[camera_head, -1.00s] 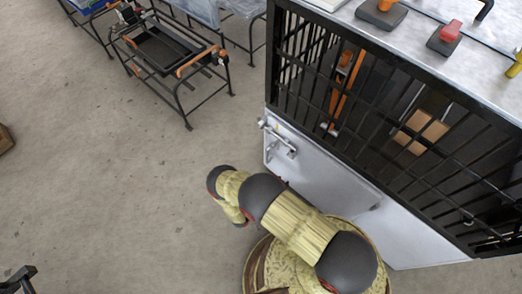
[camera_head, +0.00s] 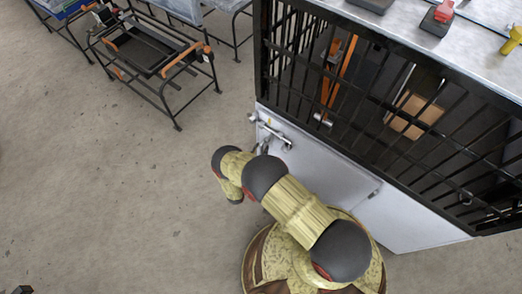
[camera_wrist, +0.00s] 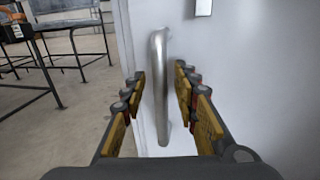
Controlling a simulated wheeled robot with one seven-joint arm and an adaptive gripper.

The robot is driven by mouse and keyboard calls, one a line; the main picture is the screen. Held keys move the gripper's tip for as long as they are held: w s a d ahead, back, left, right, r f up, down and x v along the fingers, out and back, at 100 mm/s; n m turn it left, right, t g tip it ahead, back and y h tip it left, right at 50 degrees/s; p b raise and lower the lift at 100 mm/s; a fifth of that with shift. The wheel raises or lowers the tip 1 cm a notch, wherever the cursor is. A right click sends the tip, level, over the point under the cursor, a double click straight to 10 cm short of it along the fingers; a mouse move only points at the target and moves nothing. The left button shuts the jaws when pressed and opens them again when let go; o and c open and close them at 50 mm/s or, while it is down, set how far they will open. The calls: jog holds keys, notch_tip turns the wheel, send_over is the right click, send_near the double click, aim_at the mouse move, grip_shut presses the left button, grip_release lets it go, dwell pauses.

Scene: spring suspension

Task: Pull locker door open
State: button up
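The locker door (camera_head: 325,170) is the pale panel under the barred cage in the head view. It looks shut. A metal latch or handle piece (camera_head: 271,133) sits near its left edge. In the wrist view the door face (camera_wrist: 255,100) fills the right side. Its silver, curved bar handle (camera_wrist: 158,85) stands upright in front of me. My gripper (camera_wrist: 160,75) is open, with one finger left of the handle and one right of it. I see gaps between the fingers and the bar.
The barred cage (camera_head: 375,100) stands above the door, with a metal worktop (camera_head: 470,55) holding tools. A black-framed cart (camera_head: 150,60) and tables stand at the upper left. The concrete floor (camera_head: 110,190) left of the locker is clear.

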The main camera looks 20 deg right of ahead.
jog(key=shift+w+d, duration=0.2)
jog(key=shift+c, duration=0.6)
grip_shut()
